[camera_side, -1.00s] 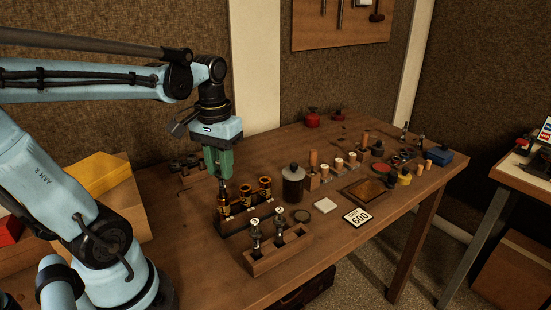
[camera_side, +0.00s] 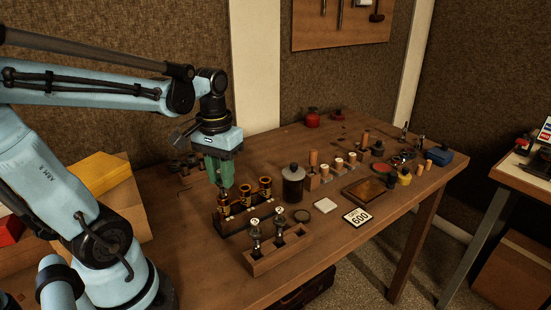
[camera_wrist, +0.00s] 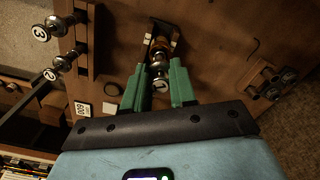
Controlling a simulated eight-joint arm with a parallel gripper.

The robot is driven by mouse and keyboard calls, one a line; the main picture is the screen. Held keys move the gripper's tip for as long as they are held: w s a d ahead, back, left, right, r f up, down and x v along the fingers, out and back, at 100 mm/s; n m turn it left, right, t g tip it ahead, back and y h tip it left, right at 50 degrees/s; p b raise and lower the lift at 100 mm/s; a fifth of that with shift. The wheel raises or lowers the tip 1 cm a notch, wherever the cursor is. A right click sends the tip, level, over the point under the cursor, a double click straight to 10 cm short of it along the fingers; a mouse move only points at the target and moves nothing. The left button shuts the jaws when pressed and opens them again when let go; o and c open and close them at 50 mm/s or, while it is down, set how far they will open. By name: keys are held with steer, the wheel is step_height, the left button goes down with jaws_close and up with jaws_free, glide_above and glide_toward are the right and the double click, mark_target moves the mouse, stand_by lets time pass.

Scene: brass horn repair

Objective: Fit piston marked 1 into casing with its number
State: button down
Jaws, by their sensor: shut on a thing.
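My gripper (camera_side: 225,186) is shut on the piston marked 1, holding it upright over the leftmost brass casing (camera_side: 223,207). In the wrist view the piston's white numbered top (camera_wrist: 160,85) sits between the green fingers (camera_wrist: 159,92). Its lower end lines up with a brass casing (camera_wrist: 160,47); I cannot tell how far inside it is. The middle casing (camera_side: 246,198) and the right casing (camera_side: 265,189) stand in the same dark block. The casing numbers are too small to read.
Two other pistons, marked 2 (camera_wrist: 51,74) and 3 (camera_wrist: 41,32), stand in a wooden rack (camera_side: 262,265) in front of the casing block. A dark bottle (camera_side: 293,186) stands to the right of the casings. The bench front at left is clear.

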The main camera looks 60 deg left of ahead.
steer(key=shift+f, duration=0.6)
steer(key=c, duration=0.5)
jaws_free()
steer(key=shift+r, duration=3.5)
steer(key=shift+f, duration=0.1)
steer(key=shift+f, duration=3.35)
